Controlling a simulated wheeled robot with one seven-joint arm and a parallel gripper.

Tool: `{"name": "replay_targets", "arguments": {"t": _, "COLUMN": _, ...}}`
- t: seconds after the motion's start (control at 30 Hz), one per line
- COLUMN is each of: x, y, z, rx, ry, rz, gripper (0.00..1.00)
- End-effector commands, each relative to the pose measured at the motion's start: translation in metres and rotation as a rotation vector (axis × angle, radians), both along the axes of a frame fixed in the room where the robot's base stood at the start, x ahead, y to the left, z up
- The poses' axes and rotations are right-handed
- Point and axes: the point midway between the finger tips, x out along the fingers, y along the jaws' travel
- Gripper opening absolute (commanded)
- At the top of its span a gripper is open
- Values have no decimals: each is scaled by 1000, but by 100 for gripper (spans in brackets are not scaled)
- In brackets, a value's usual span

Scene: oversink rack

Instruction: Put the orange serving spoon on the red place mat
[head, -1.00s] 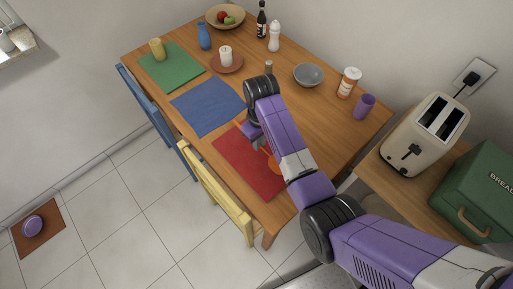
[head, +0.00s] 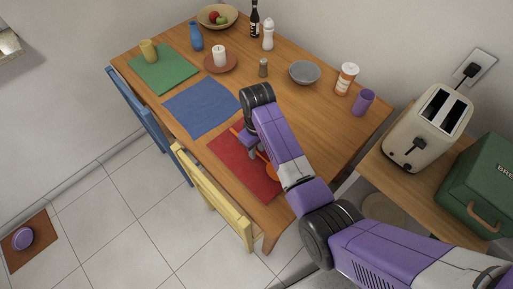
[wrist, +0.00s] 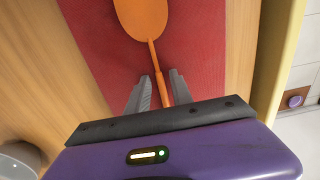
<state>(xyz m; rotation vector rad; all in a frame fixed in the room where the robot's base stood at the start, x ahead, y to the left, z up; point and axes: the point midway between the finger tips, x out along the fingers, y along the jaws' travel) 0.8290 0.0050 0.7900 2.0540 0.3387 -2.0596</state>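The orange serving spoon (wrist: 141,16) is over the red place mat (wrist: 96,38) in the wrist view, its bowl away from my gripper and its handle running back between the fingers. My gripper (wrist: 158,82) has its two grey fingers apart, with gaps beside the thin handle. My gripper (head: 253,152) is low over the mat, partly hidden by my arm.
A blue mat (head: 201,106) and a green mat (head: 163,68) lie farther along the table. A small shaker (head: 263,68) and a grey bowl (head: 305,73) stand beyond my wrist. A yellow chair (head: 214,196) stands against the table's near side.

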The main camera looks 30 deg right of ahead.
Motion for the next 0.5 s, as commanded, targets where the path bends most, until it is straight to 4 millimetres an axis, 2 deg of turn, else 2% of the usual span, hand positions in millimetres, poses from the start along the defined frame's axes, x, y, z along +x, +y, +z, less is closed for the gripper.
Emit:
{"name": "replay_targets", "arguments": {"t": 0.33, "x": 0, "y": 0, "z": 1, "rx": 0, "ry": 0, "rz": 0, "gripper": 35}}
{"name": "replay_targets", "arguments": {"t": 0.5, "x": 1, "y": 0, "z": 14, "rx": 0, "ry": -3, "rz": 0, "gripper": 35}}
